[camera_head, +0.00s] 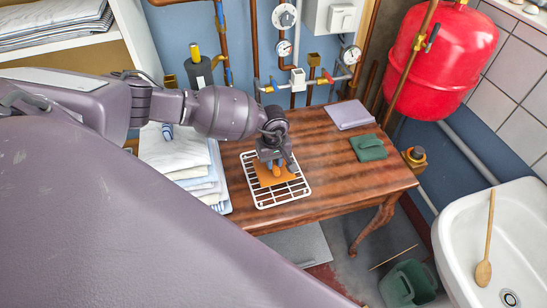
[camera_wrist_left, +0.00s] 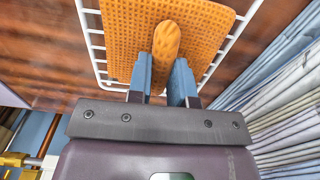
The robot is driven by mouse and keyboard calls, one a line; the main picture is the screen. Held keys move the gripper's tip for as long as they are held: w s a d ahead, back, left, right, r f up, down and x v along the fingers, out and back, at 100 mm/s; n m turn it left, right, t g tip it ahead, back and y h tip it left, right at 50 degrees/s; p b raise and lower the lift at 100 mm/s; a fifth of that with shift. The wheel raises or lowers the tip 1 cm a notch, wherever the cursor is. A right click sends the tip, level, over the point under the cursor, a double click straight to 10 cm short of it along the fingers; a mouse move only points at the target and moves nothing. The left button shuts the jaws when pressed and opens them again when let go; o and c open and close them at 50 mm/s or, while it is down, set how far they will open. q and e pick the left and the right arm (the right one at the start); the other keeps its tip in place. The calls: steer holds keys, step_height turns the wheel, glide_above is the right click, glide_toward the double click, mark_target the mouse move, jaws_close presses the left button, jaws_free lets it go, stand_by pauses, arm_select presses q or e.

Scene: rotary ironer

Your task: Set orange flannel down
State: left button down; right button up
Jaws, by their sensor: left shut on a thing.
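The orange flannel (camera_head: 263,177) lies spread over the white wire rack (camera_head: 291,196) on the wooden table. In the left wrist view the flannel (camera_wrist_left: 122,45) is flat and textured, with a raised fold in its middle. My left gripper (camera_head: 276,168) points down over the rack and is shut on that fold; its blue fingertips (camera_wrist_left: 165,82) stand on either side of it. I cannot tell whether the flannel's underside touches the rack's bars (camera_wrist_left: 92,40). My right gripper is not in view.
A stack of folded linen (camera_head: 190,160) stands close left of the rack. A green folded cloth (camera_head: 369,147) and a lilac folded cloth (camera_head: 349,114) lie farther right on the table (camera_head: 325,150). Pipes and gauges (camera_head: 297,75) line the wall behind. A white sink (camera_head: 470,230) is at right.

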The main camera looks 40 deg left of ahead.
arm_select(q)
steer(key=shift+f, duration=0.55)
steer(key=shift+f, duration=0.15)
steer(key=c, duration=1)
jaws_free()
steer(key=shift+c, duration=0.2)
